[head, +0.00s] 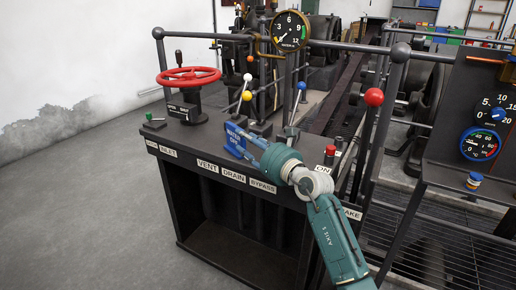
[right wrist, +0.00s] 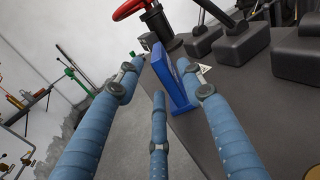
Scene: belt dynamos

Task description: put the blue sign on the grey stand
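The blue sign (head: 235,139) with white lettering stands on the dark console top, near its front edge, in the head view. In the right wrist view the blue sign (right wrist: 172,78) is seen nearly edge-on between my spread fingers. My right gripper (head: 250,142) reaches it from the front right; its fingers (right wrist: 163,88) are apart, with a clear gap between the left finger and the sign. The right finger is close to the sign; I cannot tell whether it touches. I cannot pick out a grey stand for certain. My left gripper is not in view.
A red handwheel (head: 189,77) stands left of the sign. Levers with white, yellow and blue knobs rise from dark blocks behind it. A red button (head: 330,151) and a red-knobbed lever (head: 374,97) are to the right. Label plates line the console front. The floor at left is clear.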

